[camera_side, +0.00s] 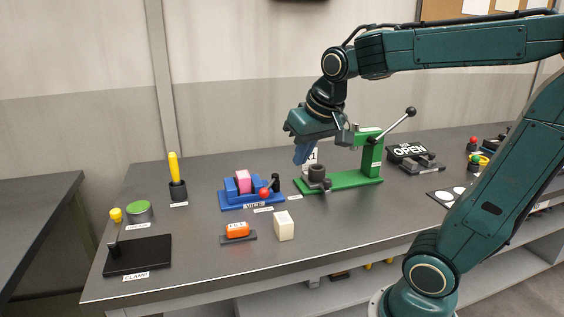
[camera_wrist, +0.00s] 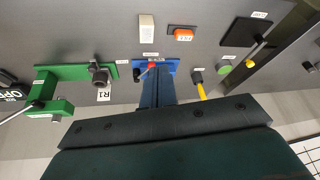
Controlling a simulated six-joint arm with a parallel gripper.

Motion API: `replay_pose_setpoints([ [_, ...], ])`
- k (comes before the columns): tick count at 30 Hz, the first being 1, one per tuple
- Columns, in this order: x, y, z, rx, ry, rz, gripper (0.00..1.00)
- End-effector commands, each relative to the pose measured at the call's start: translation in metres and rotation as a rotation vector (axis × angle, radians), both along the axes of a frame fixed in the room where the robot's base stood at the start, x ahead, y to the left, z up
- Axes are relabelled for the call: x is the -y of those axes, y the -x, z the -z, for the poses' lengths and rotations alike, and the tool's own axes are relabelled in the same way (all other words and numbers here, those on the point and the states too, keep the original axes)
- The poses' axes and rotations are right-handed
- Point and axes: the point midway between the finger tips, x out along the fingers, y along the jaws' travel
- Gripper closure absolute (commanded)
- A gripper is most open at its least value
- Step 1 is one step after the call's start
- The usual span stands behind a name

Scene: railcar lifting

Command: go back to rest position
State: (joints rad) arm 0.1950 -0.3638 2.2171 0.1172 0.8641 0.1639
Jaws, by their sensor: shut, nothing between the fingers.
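My gripper (camera_side: 303,153) is shut and empty. In the side view it hangs above the bench, between the blue vise and the green press. In the wrist view its shut fingers (camera_wrist: 156,85) point over the blue vise (camera_wrist: 142,65), covering part of it. The blue vise (camera_side: 228,201) holds a pink block (camera_side: 243,181) between its jaws and has a red-knobbed handle. The green press (camera_side: 371,160) has a dark grey cylinder (camera_side: 317,173) on its base and a raised lever with a black ball. It also shows in the wrist view (camera_wrist: 70,72).
On the grey bench (camera_side: 200,265) are a white block (camera_side: 284,226), an orange piece (camera_side: 237,230), a yellow-handled tool (camera_side: 174,167) in a black holder, a green disc (camera_side: 139,209) and a black clamp plate (camera_side: 140,256). A black OPEN sign (camera_side: 409,151) stands right of the press. The front middle is clear.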

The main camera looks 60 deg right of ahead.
Motion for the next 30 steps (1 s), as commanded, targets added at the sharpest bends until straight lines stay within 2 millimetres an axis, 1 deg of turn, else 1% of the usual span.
replay_pose_setpoints([
  [14, -0.002, 0.002, 0.000, 0.001, 0.001, -0.012, 1.00],
  [17, -0.006, 0.005, 0.000, 0.003, 0.002, -0.026, 1.00],
  [20, -0.013, 0.012, 0.001, 0.007, 0.006, -0.060, 1.00],
  [23, -0.024, 0.024, 0.002, 0.015, 0.011, -0.112, 1.00],
  [30, -0.054, 0.063, 0.012, 0.037, 0.029, -0.288, 1.00],
])
